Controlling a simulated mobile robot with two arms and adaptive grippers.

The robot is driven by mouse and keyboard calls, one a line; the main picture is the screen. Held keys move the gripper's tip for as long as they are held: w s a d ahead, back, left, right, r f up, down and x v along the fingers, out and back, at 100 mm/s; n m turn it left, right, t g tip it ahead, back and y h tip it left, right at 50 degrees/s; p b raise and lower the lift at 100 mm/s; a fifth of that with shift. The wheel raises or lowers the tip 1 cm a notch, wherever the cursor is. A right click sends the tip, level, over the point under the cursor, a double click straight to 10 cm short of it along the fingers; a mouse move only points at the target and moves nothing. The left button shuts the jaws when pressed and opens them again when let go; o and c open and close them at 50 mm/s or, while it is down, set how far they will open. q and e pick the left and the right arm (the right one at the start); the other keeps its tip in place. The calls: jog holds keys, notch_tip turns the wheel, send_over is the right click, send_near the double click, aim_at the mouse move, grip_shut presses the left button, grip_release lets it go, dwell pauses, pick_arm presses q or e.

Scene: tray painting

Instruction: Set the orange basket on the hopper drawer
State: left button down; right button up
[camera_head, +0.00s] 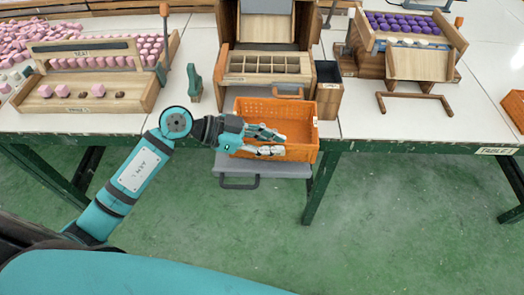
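The orange basket (303,148) is in the middle of the head view, at the front edge of the table below the wooden hopper (266,50). A grey drawer (262,169) with a dark handle sticks out under the basket. The basket looks set over the drawer, but its base is hidden, so contact is not clear. My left gripper (284,144) reaches in from the left across the basket. Its two fingers are spread apart with a gap between them, and nothing shows between the tips. My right gripper is not in view.
A wooden rack with pink pieces (90,70) stands at left and one with purple pieces (425,45) at right. A green stand (194,85) and a dark-topped wooden bin (329,92) flank the hopper.

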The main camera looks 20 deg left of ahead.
aim_at(262, 158)
pick_arm(q)
jog(key=shift+s+a+f, duration=0.1)
jog(key=shift+a, duration=1.25)
notch_tip(262, 158, down, 3)
jog(key=shift+d+r+b, duration=0.1)
jog(key=shift+b, duration=0.2)
jog(key=shift+f, duration=0.35)
jog(key=c, duration=1.5)
grip_release()
jog(key=shift+v, duration=6)
